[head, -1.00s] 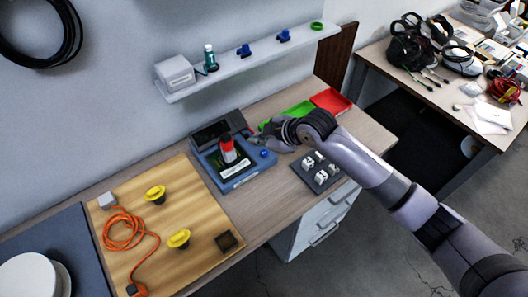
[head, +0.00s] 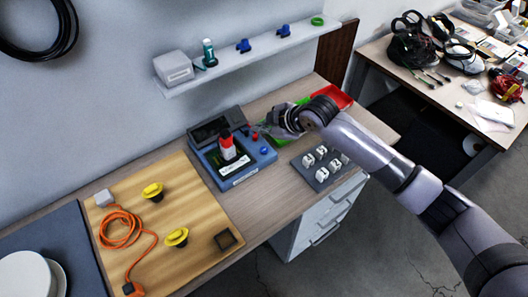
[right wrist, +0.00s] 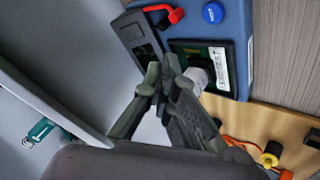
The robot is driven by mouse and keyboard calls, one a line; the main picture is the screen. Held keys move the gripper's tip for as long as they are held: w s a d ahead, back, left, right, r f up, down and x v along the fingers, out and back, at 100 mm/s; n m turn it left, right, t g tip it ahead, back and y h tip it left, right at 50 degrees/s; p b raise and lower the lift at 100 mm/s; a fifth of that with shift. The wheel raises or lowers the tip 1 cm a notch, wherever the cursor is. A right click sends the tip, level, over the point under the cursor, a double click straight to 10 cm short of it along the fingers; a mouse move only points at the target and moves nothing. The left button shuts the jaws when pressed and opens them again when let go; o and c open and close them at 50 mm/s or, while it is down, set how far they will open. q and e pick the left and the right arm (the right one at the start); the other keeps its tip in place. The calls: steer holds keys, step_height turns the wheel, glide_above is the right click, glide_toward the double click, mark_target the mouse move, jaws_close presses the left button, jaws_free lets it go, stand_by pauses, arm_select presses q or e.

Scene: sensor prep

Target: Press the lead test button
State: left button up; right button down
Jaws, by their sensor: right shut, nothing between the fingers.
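A blue tester (head: 240,172) with a raised dark display stands on the bench. Its blue round button (head: 265,150) is at its right side, and the button also shows in the right wrist view (right wrist: 213,12). My right gripper (head: 263,129) is shut and empty, just behind the tester's right side and apart from the button. In the right wrist view its fingertips (right wrist: 160,75) point toward the display. My left gripper is out of view.
A wooden board (head: 195,205) with yellow knobs and an orange cable lies left of the tester. A dark tray (head: 312,170) of white pieces lies to its right. A red bin (head: 337,97) is at the back, below the wall shelf (head: 260,55).

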steer(key=b, duration=0.4)
glide_above(263, 151)
step_height(263, 151, down, 5)
steer(key=shift+s+r, duration=0.15)
steer(key=shift+f+b, duration=0.3)
steer(key=shift+f, duration=0.8)
steer(key=shift+f, duration=0.1)
steer(key=shift+f, duration=0.3)
steer(key=shift+f+b, duration=0.3)
steer(key=shift+f, duration=0.2)
stand_by(0.6)
steer(key=shift+r, duration=0.1)
steer(key=shift+r+p, duration=0.85)
steer(key=shift+p, duration=0.05)
